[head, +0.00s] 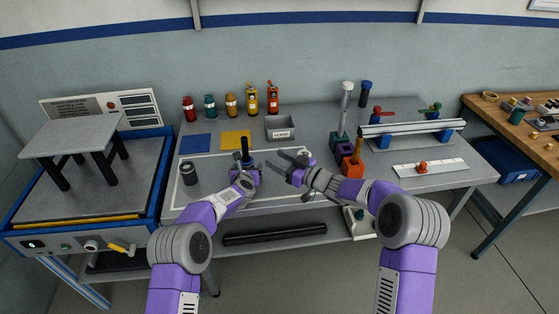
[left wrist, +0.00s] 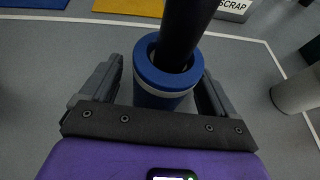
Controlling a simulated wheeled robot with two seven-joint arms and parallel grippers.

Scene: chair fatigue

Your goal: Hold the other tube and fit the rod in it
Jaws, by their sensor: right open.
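A blue tube (left wrist: 155,97) with a pale band stands upright between the fingers of my left gripper (left wrist: 160,95). A black rod (left wrist: 185,32) sits in its open top and sticks up out of it. The rod (head: 245,146) also shows in the head view, above my left gripper (head: 246,172). My left gripper appears shut on the tube; its lower part is hidden in the left wrist view. My right gripper (head: 284,166) is open and empty just right of the rod, apart from it. A dark grey cylinder (head: 189,174) stands to the left on the table.
A scrap bin (head: 280,127) and blue (head: 195,144) and yellow (head: 236,140) mats lie behind. Coloured blocks (head: 349,162) and a rail (head: 410,128) stand to the right. A black bar (head: 274,234) lies below the table's front edge.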

